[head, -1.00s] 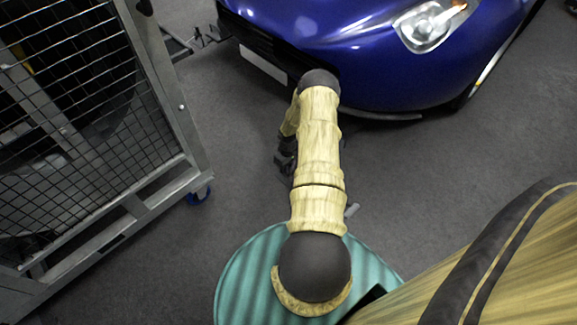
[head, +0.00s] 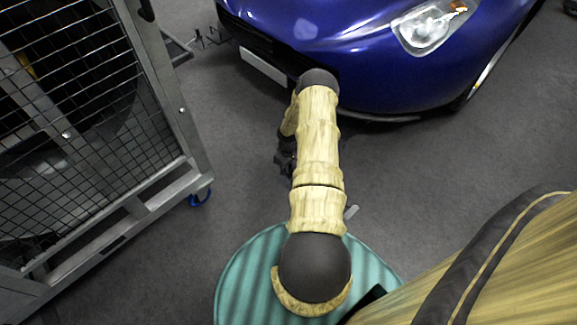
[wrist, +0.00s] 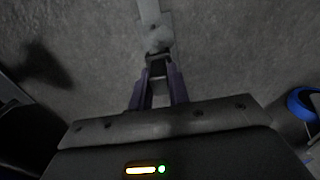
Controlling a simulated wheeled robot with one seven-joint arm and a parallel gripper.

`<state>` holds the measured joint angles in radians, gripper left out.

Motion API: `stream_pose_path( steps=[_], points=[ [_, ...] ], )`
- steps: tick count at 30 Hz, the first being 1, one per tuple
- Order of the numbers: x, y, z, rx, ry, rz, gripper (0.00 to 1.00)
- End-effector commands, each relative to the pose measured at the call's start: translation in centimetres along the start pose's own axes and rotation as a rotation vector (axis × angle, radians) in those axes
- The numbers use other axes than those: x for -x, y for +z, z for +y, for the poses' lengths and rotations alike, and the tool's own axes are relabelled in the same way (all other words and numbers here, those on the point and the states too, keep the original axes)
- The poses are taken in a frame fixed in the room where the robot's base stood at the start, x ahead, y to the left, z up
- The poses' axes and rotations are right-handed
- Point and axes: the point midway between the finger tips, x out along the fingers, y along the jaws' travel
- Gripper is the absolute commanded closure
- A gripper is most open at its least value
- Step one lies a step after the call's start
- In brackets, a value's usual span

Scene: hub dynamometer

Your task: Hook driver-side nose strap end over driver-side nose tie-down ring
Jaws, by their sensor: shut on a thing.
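My gripper (wrist: 158,80) is shut on a small greyish end piece (wrist: 158,42), which I take to be the strap end. A pale flat strip runs from it to the top of the wrist view, above grey floor. In the head view my gripper (head: 285,160) is a dark shape low beside my forearm, mostly hidden, in front of the blue car's nose (head: 350,75). I cannot make out the driver-side tie-down ring in either view.
A wire-mesh cage cart (head: 165,90) stands at the left; its blue caster (head: 201,197) also shows in the wrist view (wrist: 303,105). Small dark hardware (head: 208,38) lies on the floor by the car's nose. Open grey floor lies at the right.

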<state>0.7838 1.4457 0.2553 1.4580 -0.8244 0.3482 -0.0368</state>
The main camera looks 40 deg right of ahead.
Motion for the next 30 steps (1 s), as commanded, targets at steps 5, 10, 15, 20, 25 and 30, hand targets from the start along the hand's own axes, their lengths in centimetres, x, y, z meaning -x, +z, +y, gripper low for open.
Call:
stream_pose_path(
  steps=[5,10,15,20,25,30],
  points=[
    [0.0,0.0,0.0,0.000,0.000,0.000,1.00],
    [0.5,0.0,0.0,0.000,0.001,0.000,1.00],
    [1.2,0.0,0.0,0.000,0.000,0.001,1.00],
    [1.9,-0.1,0.0,-0.001,0.000,0.001,1.00],
    [2.6,0.0,0.0,0.000,0.001,0.001,1.00],
    [3.3,0.0,0.0,0.000,0.001,0.000,1.00]
  ],
)
